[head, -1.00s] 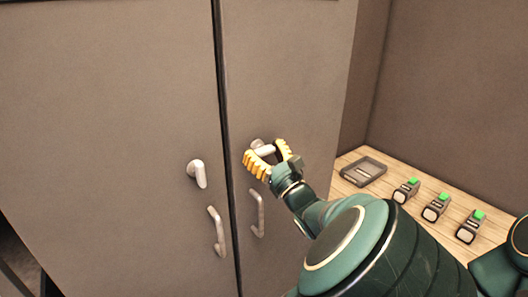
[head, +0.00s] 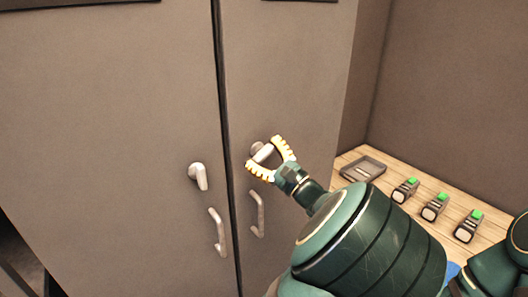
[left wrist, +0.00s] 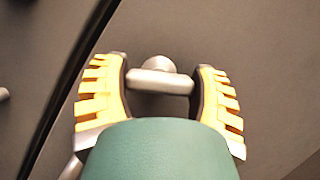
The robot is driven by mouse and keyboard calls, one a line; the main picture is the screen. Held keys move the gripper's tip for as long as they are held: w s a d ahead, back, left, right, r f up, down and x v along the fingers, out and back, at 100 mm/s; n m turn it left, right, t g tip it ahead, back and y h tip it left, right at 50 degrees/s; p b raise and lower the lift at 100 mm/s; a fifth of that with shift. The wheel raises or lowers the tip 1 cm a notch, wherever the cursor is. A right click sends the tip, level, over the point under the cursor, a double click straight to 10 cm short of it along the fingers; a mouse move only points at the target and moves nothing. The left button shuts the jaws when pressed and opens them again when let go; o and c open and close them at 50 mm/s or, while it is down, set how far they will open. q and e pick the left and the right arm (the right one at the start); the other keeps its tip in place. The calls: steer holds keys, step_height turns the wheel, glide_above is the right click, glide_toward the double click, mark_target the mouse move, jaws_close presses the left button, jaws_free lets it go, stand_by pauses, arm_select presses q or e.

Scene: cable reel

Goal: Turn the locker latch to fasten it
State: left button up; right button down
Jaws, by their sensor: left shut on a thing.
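The locker latch on the right door (head: 263,153) is a pale metal lever on a round hub. My left gripper (head: 265,154), with ribbed yellow fingers, is shut on it, one finger at each end of the lever. In the head view the lever slants up to the right. In the left wrist view the latch (left wrist: 160,82) spans the gap between the two fingers (left wrist: 163,95), with its round hub behind. The left door has a similar latch (head: 199,176), which hangs down, slightly slanted. My right gripper is out of view.
Fixed pull handles sit below the latches, on the left door (head: 218,233) and the right door (head: 257,214). A dark seam parts the doors, which look closed.

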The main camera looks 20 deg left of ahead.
arm_select(q)
steer(key=n+g, duration=0.2)
steer(key=n, duration=0.1)
steer(key=shift+n, duration=0.4)
steer(key=n+g, duration=0.1)
steer(key=n, duration=0.2)
steer(key=shift+f, duration=0.1)
steer(key=n+g+h+b, duration=0.1)
steer(key=n, duration=0.2)
steer(key=n+g+h+b, duration=0.1)
steer(key=n, duration=0.2)
steer(key=shift+n, duration=0.6)
steer(key=o, duration=1.2)
steer(key=v, duration=1.2)
steer(key=shift+r, duration=0.25)
